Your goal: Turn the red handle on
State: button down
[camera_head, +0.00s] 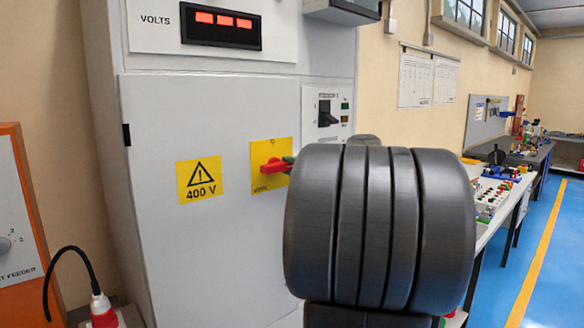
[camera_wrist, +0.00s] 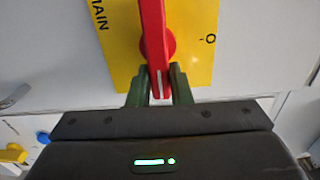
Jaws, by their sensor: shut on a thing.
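The red handle (camera_head: 273,166) sits on a yellow plate (camera_head: 266,150) on the front of a light grey cabinet (camera_head: 225,125). In the head view the handle lies roughly sideways, and my arm hides its right end. In the wrist view the red handle (camera_wrist: 152,40) runs up and down the picture over the yellow plate (camera_wrist: 190,60), which shows the letters "AIN" and an "O". My gripper (camera_wrist: 160,85) is shut on the near end of the handle, one dark finger on each side. The head view shows little of the fingers.
A yellow 400 V warning sign (camera_head: 199,180) is left of the handle. An orange machine (camera_head: 22,225) stands at left. Workbenches (camera_head: 500,195) line the right wall beside open blue floor (camera_head: 545,250).

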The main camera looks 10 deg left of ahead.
jog(key=c, duration=1.3)
grip_release()
jog(key=shift+d, duration=0.1)
jog(key=b+v, duration=0.2)
jog(key=v, duration=1.1)
jog(key=shift+s+d, duration=0.2)
jog(key=shift+s, duration=0.05)
jog(key=p+x, duration=0.2)
jog(key=x, duration=1.1)
jog(key=shift+w+a, duration=0.25)
jog(key=shift+a, duration=0.05)
